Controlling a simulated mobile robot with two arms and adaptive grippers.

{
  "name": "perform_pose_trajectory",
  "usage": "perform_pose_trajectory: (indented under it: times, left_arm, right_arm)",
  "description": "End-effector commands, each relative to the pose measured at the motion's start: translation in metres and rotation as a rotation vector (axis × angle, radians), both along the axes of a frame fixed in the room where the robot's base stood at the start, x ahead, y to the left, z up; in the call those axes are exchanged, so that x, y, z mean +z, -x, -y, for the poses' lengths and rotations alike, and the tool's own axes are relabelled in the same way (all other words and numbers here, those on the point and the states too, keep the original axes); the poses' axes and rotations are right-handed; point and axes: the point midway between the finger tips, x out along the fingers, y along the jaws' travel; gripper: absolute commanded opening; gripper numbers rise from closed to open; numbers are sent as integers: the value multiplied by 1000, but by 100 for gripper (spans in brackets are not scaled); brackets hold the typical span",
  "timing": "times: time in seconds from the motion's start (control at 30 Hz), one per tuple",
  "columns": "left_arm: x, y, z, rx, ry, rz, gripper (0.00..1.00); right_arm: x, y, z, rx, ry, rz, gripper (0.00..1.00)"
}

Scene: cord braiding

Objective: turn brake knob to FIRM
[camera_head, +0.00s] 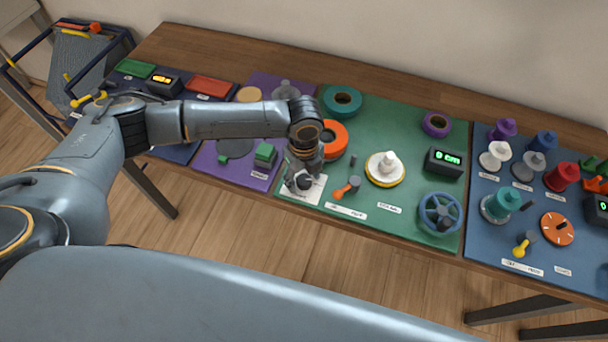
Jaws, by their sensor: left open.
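A small dark knob (305,183) sits on a white plate (312,193) at the front left corner of the green panel. It looks like the brake knob, but its markings are too small to read. My left gripper (299,179) points down over this plate with its fingers open, close around or just above the knob. I cannot tell whether the fingers touch it. The gripper and wrist hide part of the knob and plate. My right gripper is not in view.
On the green panel (400,123), an orange lever (345,189), a white-and-yellow spool (384,169), a blue handwheel (440,212) and a green-digit display (444,162) stand to the right. An orange ring (334,139) lies behind the gripper. The blue panel carries several bobbins and an orange dial (557,229).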

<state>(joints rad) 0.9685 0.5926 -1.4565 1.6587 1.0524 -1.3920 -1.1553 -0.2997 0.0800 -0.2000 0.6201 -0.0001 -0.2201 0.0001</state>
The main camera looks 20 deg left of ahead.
Motion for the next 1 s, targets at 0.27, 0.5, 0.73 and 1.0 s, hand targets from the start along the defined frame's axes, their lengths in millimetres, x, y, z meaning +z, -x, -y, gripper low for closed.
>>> perform_pose_trajectory:
  times: [0.27, 0.5, 0.73, 1.0]
  left_arm:
    - [0, 0, 0, 0, 0, 0, 33]
    - [0, 0, 0, 1, 0, 0, 3]
    - [2, 0, 0, 36, 0, 0, 3]
    - [5, 1, 0, 195, 0, -4, 3]
  right_arm:
    - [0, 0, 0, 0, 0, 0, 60]
    - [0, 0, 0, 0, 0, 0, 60]
    - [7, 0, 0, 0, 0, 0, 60]
    - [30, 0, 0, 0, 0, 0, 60]
